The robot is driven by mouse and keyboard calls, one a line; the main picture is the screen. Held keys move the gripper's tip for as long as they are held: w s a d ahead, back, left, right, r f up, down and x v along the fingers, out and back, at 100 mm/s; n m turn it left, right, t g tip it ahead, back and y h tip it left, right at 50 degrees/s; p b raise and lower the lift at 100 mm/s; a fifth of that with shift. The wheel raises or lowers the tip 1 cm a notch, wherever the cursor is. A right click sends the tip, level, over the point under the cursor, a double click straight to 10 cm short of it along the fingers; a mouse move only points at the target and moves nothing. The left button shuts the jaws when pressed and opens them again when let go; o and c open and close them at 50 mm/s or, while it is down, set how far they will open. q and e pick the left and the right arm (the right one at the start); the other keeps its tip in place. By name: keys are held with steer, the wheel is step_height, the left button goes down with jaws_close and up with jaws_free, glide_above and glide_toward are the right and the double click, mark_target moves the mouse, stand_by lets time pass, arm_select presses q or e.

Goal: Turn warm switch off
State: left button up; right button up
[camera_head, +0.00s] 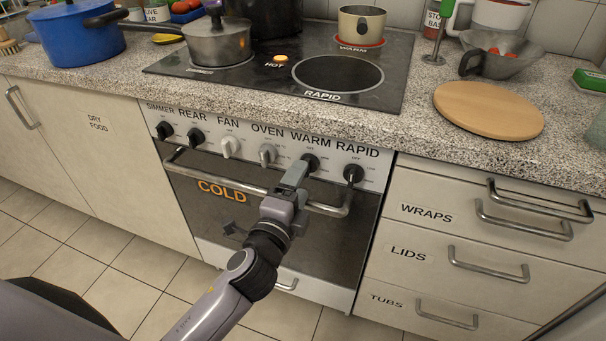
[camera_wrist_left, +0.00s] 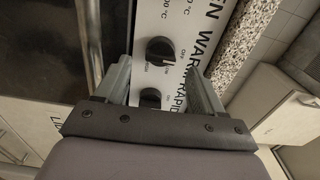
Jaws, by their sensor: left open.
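The warm switch is a black knob (camera_head: 309,162) on the oven's front panel, under the printed word WARM, between the oven and rapid knobs. It also shows in the left wrist view (camera_wrist_left: 160,48). The exact setting of its pointer is hard to read. My left gripper (camera_head: 296,176) is in front of the panel at this knob and partly covers it in the head view. In the left wrist view my left gripper (camera_wrist_left: 158,70) is open, with the warm knob ahead of its fingers; contact cannot be told. The warm burner (camera_head: 361,43) shows red around a cream pot. My right gripper is not in view.
The rapid knob (camera_head: 353,173) is close on the right, and the oven knob (camera_head: 268,153) is on the left. The oven door handle (camera_head: 330,210) runs just below the knobs. An orange light (camera_head: 281,58) shows by the word HOT.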

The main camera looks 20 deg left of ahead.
arm_select(q)
steer(key=s, duration=0.3)
stand_by(0.5)
steer(key=s+a+f+n+g+h, duration=0.25)
steer(key=s+f+n+g, duration=0.55)
steer(key=s+f+n, duration=1)
step_height(320, 180, up, 12)
steer(key=a+m+p, duration=0.2)
steer(key=p, duration=1.3)
steer(key=shift+w+f+y, duration=0.15)
steer(key=shift+f+y, duration=0.05)
steer(key=shift+y, duration=0.25)
